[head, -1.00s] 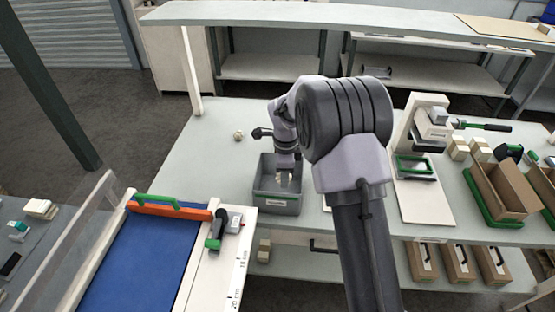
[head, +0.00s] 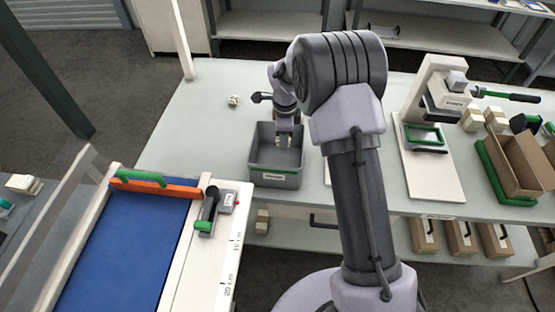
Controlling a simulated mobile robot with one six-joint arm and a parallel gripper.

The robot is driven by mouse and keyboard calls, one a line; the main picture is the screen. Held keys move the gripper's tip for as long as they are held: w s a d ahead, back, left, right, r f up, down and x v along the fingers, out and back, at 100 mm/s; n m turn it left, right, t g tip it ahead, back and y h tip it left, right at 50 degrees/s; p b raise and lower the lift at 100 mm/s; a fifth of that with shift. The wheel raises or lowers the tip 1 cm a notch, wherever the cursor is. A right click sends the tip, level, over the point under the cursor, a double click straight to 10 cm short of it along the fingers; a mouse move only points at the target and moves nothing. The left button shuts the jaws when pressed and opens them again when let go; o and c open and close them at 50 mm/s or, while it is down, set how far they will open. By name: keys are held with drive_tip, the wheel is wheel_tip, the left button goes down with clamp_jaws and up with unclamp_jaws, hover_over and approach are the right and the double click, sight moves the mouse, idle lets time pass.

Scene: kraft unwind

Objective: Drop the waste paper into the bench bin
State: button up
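The grey bench bin (head: 276,181) stands on the pale bench, with a white label on its front. My gripper (head: 284,143) points down over the bin's opening, in front of its back wall. Its fingertips are small and pale here, and I cannot tell whether they are open or shut or hold anything. A small crumpled beige lump (head: 233,100), which looks like waste paper, lies on the bench behind and left of the bin, apart from my gripper. The visible part of the bin's inside looks empty.
A cutting table with a blue mat (head: 130,240), orange bar (head: 155,188) and green-handled tool (head: 208,211) is at front left. A press stand (head: 433,165) and cardboard box (head: 517,165) are right of my arm. The bench left of the bin is mostly clear.

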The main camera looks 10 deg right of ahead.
drive_tip(key=o, duration=1.4)
drive_tip(key=shift+r, duration=0.15)
drive_tip(key=r+p, duration=0.1)
drive_tip(key=r, duration=0.4)
drive_tip(key=s+r+p, duration=0.1)
drive_tip(key=r, duration=0.5)
drive_tip(key=r+p, duration=0.1)
drive_tip(key=r, duration=0.5)
drive_tip(key=shift+s+a+r, duration=0.1)
drive_tip(key=shift+s+a, duration=0.05)
drive_tip(key=shift+s, duration=0.1)
drive_tip(key=s+a+r+n+t+b, duration=0.1)
drive_tip(key=s+r+n+t+b, duration=0.15)
drive_tip(key=s+n+b, duration=0.6)
drive_tip(key=s+a+f+n+b, duration=0.1)
drive_tip(key=s+f+n+b, duration=0.1)
drive_tip(key=s, duration=0.5)
drive_tip(key=s+a+f+n+t+y+b, duration=0.1)
drive_tip(key=s+f+n+b, duration=0.1)
drive_tip(key=s, duration=0.6)
drive_tip(key=s+f+n+t+y+b, duration=0.1)
drive_tip(key=s+f+n+b, duration=0.1)
drive_tip(key=s, duration=0.6)
drive_tip(key=shift+s+a+f+n+b, duration=0.1)
drive_tip(key=shift+a+f+n+b, duration=0.3)
drive_tip(key=shift+n, duration=0.45)
